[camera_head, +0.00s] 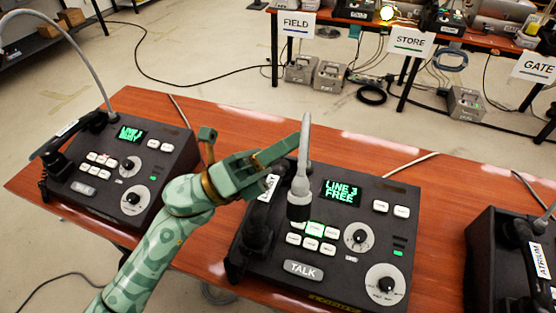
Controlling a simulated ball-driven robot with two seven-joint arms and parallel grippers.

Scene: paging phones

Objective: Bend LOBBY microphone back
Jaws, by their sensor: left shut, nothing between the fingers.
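The middle paging phone (285,265) stands on the red-brown table, and its screen (341,193) reads "LINE 3 FREE". A white label ending in "BY" (268,187) shows beside its dark handset (257,235), partly hidden by my gripper. Its grey gooseneck microphone (303,150) arches toward me, with the dark microphone head (299,207) hanging over the keys. My green left gripper (291,147) is shut and empty, with its fingertips right beside the gooseneck. I cannot tell whether they touch it. My right gripper is out of view.
A second phone (120,160) with a curved gooseneck stands at left. The ATRIUM phone (490,255) stands at right. Bare table (440,180) lies between the middle and right phones. Behind, a table holds equipment and FIELD (296,24), STORE (409,40) and GATE (537,67) signs.

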